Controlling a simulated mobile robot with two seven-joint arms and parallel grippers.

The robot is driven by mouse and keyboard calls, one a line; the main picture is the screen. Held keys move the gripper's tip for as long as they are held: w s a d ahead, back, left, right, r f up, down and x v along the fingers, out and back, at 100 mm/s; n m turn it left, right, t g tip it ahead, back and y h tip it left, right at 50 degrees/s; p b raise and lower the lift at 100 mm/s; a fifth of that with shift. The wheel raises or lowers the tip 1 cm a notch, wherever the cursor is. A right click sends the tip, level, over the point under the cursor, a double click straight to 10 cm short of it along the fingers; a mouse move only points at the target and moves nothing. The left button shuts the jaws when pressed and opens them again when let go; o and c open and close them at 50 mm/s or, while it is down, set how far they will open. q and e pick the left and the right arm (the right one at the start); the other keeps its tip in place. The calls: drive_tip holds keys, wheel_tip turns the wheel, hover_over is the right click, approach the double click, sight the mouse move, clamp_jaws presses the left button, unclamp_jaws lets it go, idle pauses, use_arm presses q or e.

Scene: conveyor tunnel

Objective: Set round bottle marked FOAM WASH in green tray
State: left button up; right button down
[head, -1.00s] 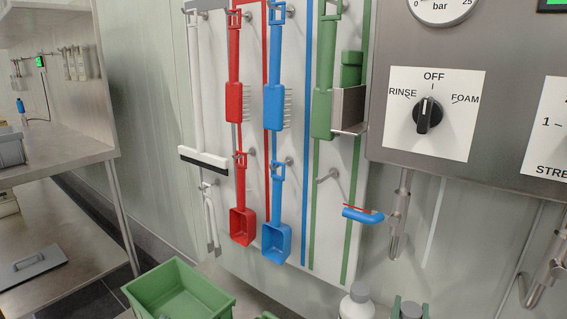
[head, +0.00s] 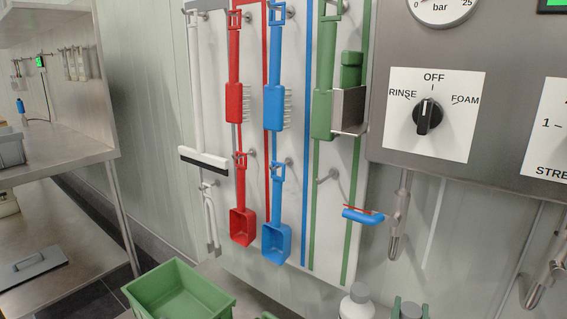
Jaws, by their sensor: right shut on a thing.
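The green tray (head: 178,290) stands at the lower left of the head view, open at the top, its lower part cut off. A white bottle (head: 357,307) with a grey cap stands at the bottom edge. No FOAM WASH marking is legible on either. My left gripper is not in view.
A wall board holds red brushes and scoops (head: 242,227), blue ones (head: 277,241) and a green brush (head: 323,110). A steel table (head: 60,150) stands at the left.

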drive_tip(key=shift+r+p, duration=0.7)
drive_tip(key=shift+r, duration=0.9)
drive_tip(key=shift+r, duration=0.1)
drive_tip(key=shift+r+p, duration=1.05)
drive_tip(key=shift+r, duration=0.35)
